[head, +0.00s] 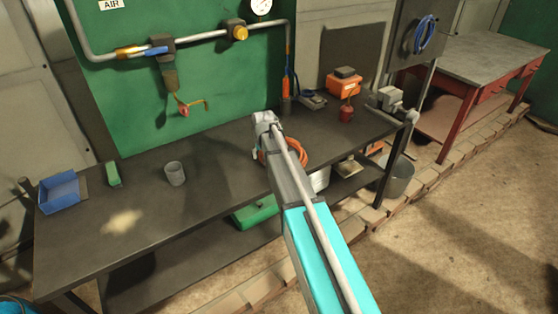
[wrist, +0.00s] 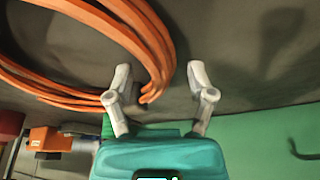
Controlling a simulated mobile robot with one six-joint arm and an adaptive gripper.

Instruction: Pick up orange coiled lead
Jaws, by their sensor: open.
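The orange coiled lead (head: 294,153) lies on the dark workbench (head: 225,148), partly hidden behind my arm in the head view. In the wrist view the lead (wrist: 140,40) fills the upper left as several thick orange loops. My gripper (wrist: 158,78) is open, its two pale fingers apart. The right end of the coil shows between and beyond the fingers, nearer the left one. I cannot tell whether the left finger touches the loops.
On the bench stand a blue tray (head: 60,192), a green block (head: 113,174), a grey cup (head: 175,173) and a small red pot (head: 346,113). An orange box (head: 344,83) is at the back right. A green panel with an air pipe (head: 205,36) rises behind. The bench's middle left is fairly clear.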

